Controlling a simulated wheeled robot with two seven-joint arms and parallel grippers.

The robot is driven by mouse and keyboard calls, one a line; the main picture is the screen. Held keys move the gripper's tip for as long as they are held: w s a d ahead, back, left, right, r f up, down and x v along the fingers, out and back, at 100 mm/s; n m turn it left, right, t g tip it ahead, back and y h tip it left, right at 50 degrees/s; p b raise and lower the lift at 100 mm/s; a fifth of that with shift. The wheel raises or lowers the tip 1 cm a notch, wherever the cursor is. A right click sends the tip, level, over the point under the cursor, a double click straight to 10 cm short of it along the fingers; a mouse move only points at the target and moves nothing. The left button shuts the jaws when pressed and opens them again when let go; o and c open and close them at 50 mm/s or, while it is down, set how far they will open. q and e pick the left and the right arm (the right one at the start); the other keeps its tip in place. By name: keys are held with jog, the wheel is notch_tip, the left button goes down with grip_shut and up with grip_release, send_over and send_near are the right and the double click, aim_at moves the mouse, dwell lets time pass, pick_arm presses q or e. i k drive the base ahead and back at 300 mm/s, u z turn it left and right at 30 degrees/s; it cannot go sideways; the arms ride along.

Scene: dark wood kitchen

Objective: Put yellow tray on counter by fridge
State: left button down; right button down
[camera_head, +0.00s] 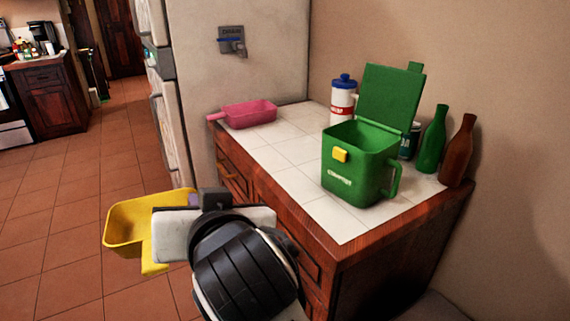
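The yellow tray (135,217) is held in the air above the tiled floor, left of the counter's front edge. My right gripper (192,201) is at the tray's right end and appears shut on it; its fingertips are partly hidden by the gripper body and wrist. The tiled counter (278,163) by the fridge (258,52) has a white top and wood sides. The tray is apart from the counter and lower than its top. My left gripper is not in view.
On the counter stand a pink tray (250,113), an open green compost bin (352,180), a white bottle with a blue cap (342,100), a green bottle (432,140) and a brown bottle (459,152). Bare tiles show between the pink tray and the bin.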

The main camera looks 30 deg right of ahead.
aim_at(287, 138)
jog(key=u, duration=0.5)
jog(key=i, duration=2.15)
jog(key=z, duration=2.25)
